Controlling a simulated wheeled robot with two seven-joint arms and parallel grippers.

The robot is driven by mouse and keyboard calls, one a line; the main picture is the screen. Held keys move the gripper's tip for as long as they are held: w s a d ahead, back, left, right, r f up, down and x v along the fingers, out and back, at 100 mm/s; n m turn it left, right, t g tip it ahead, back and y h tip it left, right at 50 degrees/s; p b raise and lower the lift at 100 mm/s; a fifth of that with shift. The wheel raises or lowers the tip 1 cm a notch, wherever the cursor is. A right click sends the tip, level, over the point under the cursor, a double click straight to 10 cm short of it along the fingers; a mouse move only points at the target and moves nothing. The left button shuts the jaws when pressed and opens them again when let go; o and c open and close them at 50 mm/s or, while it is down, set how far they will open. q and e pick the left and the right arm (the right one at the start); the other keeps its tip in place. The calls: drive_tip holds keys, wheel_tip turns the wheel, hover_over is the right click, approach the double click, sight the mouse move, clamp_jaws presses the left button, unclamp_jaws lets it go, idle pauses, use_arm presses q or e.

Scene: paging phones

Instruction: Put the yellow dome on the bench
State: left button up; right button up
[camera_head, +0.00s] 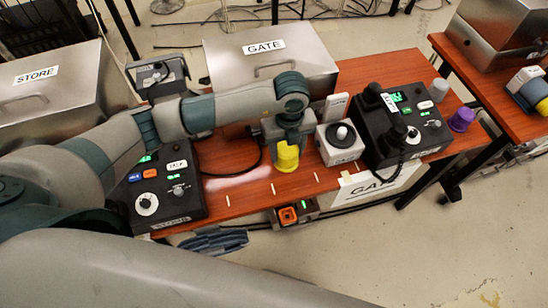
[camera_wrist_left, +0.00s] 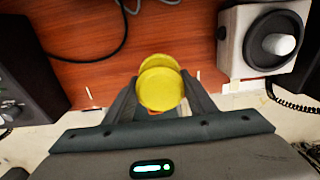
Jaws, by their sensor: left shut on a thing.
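The yellow dome (camera_head: 287,157) is between the fingers of my left gripper (camera_head: 289,143), which is shut on it. It is over the front part of the red-brown wooden bench (camera_head: 245,190); I cannot tell whether it touches the wood. In the left wrist view the yellow dome (camera_wrist_left: 162,90) fills the space between the left gripper's fingers (camera_wrist_left: 160,84), with the bench (camera_wrist_left: 85,65) behind it. My right gripper is not in view.
A white-topped box with a round knob (camera_head: 341,142) stands just right of the dome. A black GATE phone (camera_head: 403,125) is further right, near a purple dome (camera_head: 461,119) and a grey dome (camera_head: 439,89). The black STORE phone (camera_head: 160,190) stands left. A cable crosses the bench.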

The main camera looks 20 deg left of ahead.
use_arm(q)
drive_tip(key=a+f, duration=0.1)
drive_tip(key=s+a+f+p, duration=0.1)
drive_tip(key=a, duration=0.1)
drive_tip(key=shift+a+f, duration=0.1)
drive_tip(key=shift+a, duration=0.15)
drive_tip(key=shift+w, duration=0.1)
wheel_tip(320, 180, down, 3)
drive_tip(key=shift+f+p, duration=0.2)
drive_tip(key=shift+p, duration=0.5)
drive_tip(key=shift+f, duration=0.25)
drive_tip(key=shift+f, duration=0.15)
